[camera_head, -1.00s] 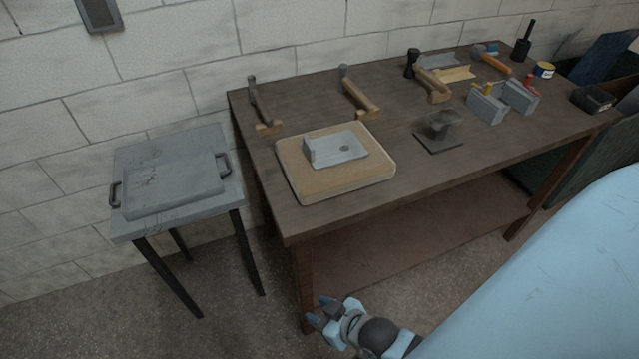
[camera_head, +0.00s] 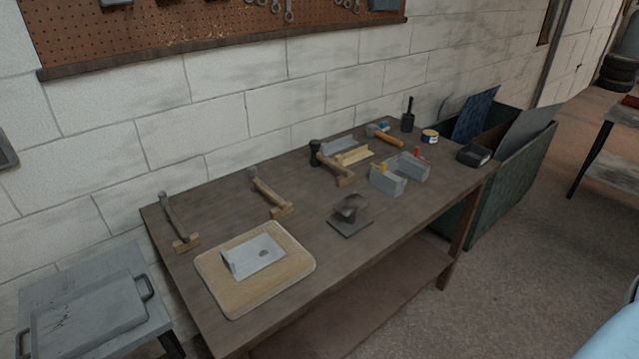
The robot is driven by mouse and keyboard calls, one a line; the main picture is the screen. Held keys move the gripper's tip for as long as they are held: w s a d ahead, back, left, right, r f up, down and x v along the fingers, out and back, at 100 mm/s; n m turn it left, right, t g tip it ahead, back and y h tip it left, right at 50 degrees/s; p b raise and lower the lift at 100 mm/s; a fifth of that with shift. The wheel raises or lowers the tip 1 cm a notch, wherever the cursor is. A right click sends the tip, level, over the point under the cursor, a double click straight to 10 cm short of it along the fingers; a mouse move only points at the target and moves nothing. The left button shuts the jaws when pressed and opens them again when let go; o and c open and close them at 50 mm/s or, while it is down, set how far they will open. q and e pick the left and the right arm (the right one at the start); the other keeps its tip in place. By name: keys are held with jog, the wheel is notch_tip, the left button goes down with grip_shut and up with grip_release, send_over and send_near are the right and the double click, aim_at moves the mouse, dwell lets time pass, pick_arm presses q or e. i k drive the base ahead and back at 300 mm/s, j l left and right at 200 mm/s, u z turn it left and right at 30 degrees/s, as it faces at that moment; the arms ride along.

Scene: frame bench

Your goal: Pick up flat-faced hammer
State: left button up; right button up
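Several hammers lie on the brown workbench (camera_head: 370,225); I cannot tell for sure which is the flat-faced hammer. One hammer with a dark handle (camera_head: 174,214) rests on a wooden block at the left end. A second hammer with a wooden handle (camera_head: 266,189) rests on another block to its right. A black-headed mallet (camera_head: 316,152) lies propped on a wooden block near the middle back. A hammer with an orange handle (camera_head: 388,138) lies farther back. Neither of my grippers is in view.
A wooden board with a grey metal plate (camera_head: 240,262) lies at the bench's front left. A small anvil-like block (camera_head: 349,210) and grey blocks (camera_head: 386,180) stand to its right. A grey side table with a tray (camera_head: 90,318) is at lower left.

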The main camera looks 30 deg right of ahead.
aim_at(257, 185)
jog(key=z, duration=0.7)
jog(key=i+l, duration=0.2)
jog(key=l, duration=0.2)
jog(key=i+l, duration=0.2)
jog(key=l, duration=0.2)
jog(key=i+l, duration=0.15)
jog(key=l, duration=0.25)
jog(key=l+u, duration=0.15)
jog(key=u, duration=0.25)
jog(key=i+l+u, duration=0.1)
jog(key=u, duration=0.3)
jog(key=l+u, duration=0.25)
jog(key=u, duration=0.15)
